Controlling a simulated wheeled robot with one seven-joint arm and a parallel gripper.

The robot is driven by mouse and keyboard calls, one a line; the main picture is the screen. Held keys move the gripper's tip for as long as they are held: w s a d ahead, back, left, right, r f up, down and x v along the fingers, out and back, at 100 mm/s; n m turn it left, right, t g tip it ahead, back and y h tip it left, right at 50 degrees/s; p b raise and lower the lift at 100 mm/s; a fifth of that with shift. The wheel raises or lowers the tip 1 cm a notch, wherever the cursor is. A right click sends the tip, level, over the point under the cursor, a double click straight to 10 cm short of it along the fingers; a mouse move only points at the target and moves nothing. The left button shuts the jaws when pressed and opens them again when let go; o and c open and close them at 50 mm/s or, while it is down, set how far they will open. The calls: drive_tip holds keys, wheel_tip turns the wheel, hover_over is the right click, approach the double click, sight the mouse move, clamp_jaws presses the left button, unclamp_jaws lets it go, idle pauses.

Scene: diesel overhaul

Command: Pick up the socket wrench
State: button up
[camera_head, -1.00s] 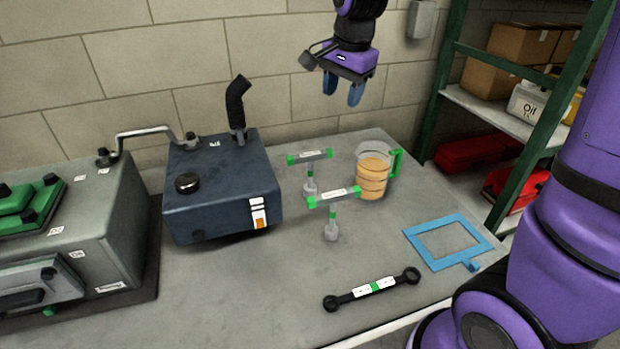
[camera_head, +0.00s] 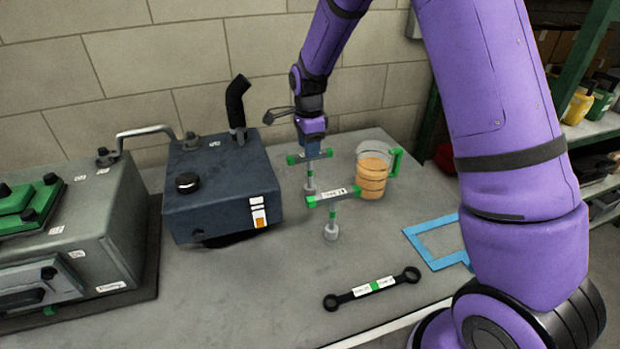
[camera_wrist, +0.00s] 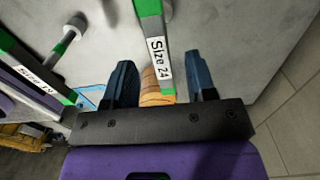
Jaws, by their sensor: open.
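Two T-handle socket wrenches with green-ended bars stand upright on the table. The rear one, labelled Size 24 in the wrist view (camera_wrist: 158,50), has its handle (camera_head: 325,154) right under my gripper (camera_head: 311,150). My gripper points down and is open, with one dark blue finger on each side of that handle in the wrist view. I cannot tell whether a finger touches it. The front wrench (camera_head: 333,195) stands nearer the camera, and its handle labelled Size 19 shows at the left of the wrist view (camera_wrist: 35,78).
A jug of orange liquid (camera_head: 372,172) stands just right of the wrenches. A flat black ring wrench (camera_head: 372,288) and a blue frame (camera_head: 430,245) lie in front.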

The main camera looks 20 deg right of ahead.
sight(310, 162)
drive_tip(key=shift+d+f, duration=0.15)
drive_tip(key=shift+f, duration=1.4)
drive_tip(key=shift+d+f, duration=0.1)
drive_tip(key=shift+f, duration=1.4)
clamp_jaws()
